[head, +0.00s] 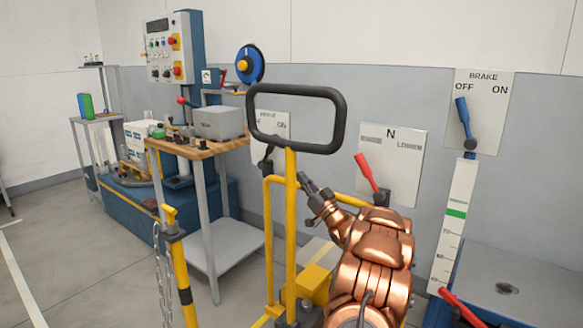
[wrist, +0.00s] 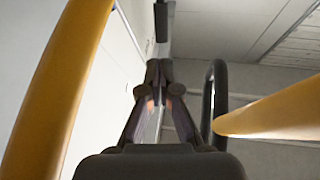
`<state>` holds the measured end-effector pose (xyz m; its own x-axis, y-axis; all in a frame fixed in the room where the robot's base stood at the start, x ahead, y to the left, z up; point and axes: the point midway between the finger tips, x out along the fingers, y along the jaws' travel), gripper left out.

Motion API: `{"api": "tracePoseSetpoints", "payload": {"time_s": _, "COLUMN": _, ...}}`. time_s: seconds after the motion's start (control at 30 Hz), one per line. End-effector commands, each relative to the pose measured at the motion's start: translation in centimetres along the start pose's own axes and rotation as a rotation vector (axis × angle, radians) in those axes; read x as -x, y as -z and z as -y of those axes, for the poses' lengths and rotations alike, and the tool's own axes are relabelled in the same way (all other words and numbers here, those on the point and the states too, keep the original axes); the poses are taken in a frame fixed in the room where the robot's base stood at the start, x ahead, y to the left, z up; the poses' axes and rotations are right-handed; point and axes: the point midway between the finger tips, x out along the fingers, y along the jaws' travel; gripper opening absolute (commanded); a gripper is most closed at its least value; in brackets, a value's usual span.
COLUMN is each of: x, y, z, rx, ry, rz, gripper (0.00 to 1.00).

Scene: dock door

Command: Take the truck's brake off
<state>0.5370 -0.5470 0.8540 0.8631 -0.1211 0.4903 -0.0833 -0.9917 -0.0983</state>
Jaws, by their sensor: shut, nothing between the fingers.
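The yellow truck (head: 291,230) stands in front of me with a black loop handle (head: 338,120). Behind the handle is a wall plate (head: 283,125), partly hidden, with "ON" readable and a dark lever (head: 266,163) at its foot. The lever's upper part is hidden. A second plate marked BRAKE OFF/ON (head: 490,88), at right, has a blue lever (head: 462,110) leaning to OFF. My gripper (head: 305,180) is shut and empty just right of the truck's upright, below the loop. In the wrist view my fingers (wrist: 159,75) meet, with yellow bars on both sides.
A plate marked N (head: 392,150) with a red lever (head: 367,172) is close right of my gripper. A workbench (head: 200,148) and a control box (head: 172,45) stand at left. A chained yellow post (head: 178,265) is front left. Floor at far left is clear.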

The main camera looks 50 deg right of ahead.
Motion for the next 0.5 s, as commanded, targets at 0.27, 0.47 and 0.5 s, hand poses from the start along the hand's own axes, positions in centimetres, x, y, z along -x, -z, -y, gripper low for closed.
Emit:
{"api": "tracePoseSetpoints", "payload": {"time_s": 0.27, "x": -4.3, "y": -0.1, "z": 0.1, "rx": 0.003, "ry": 0.004, "rz": -0.002, "gripper": 0.0}}
{"api": "tracePoseSetpoints", "payload": {"time_s": 0.47, "x": -7.2, "y": 0.0, "z": 0.0, "rx": 0.004, "ry": 0.001, "rz": -0.002, "gripper": 0.0}}
{"api": "tracePoseSetpoints", "payload": {"time_s": 0.5, "x": -7.7, "y": -0.1, "z": 0.1, "rx": 0.003, "ry": 0.002, "rz": -0.001, "gripper": 0.0}}
